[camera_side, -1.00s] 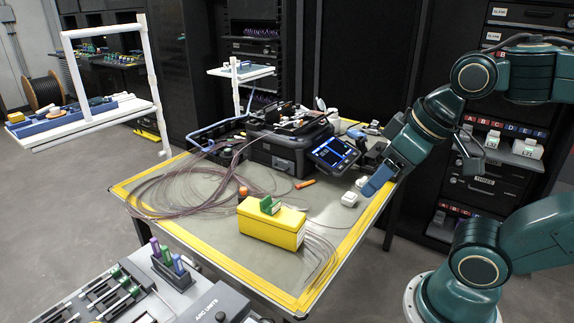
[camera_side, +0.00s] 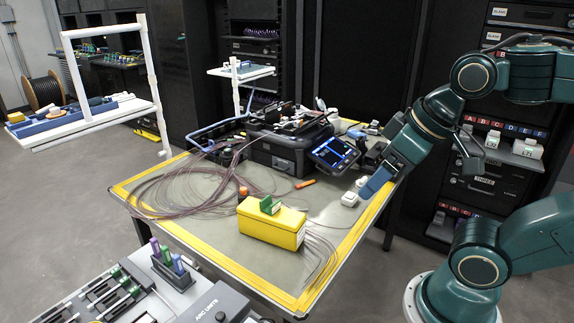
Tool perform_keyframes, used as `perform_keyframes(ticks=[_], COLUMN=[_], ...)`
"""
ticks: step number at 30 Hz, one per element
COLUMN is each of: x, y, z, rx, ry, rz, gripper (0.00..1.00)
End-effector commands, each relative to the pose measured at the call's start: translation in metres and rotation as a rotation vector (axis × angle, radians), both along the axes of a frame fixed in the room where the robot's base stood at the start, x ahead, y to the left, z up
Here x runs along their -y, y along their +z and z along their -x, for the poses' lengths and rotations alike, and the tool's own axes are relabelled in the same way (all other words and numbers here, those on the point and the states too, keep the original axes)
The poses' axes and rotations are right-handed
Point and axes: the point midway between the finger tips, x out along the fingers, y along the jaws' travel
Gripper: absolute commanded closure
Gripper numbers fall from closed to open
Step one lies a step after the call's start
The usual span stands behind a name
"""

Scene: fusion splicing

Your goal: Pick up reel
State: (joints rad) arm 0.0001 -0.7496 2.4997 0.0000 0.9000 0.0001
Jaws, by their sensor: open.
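My gripper (camera_side: 370,188), with blue fingers, is open and points down at the right edge of the table. A small white rounded piece (camera_side: 361,182) lies on the table right beside the fingertips; I cannot tell whether they touch it. A white box-like piece (camera_side: 349,199) lies just in front and to the left of the fingers. A large dark cable reel (camera_side: 43,92) stands on the floor at the far left, far from my gripper. I cannot tell for sure which of these is the task's reel.
A black splicer (camera_side: 285,140) with a lit screen (camera_side: 335,154) stands at the back of the table (camera_side: 215,250). Loose fiber coils (camera_side: 190,190) spread over its left half. A yellow box (camera_side: 270,224) with a green piece (camera_side: 268,205) stands near the front.

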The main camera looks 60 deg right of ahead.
Motion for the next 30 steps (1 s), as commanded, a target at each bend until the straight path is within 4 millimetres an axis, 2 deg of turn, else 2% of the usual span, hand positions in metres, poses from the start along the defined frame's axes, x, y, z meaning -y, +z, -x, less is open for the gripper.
perform_keyframes(ticks=[7,14,23,30], x=[0.005,0.023,0.065,0.111], y=[0.007,0.023,0.037,0.035], z=[-0.011,-0.045,-0.103,-0.147], rx=[-0.015,-0.054,-0.115,-0.161], ry=[-0.042,-0.166,-0.379,-0.551], rz=[-0.009,-0.036,-0.084,-0.124], gripper=[0.25,0.25,0.25,0.25])
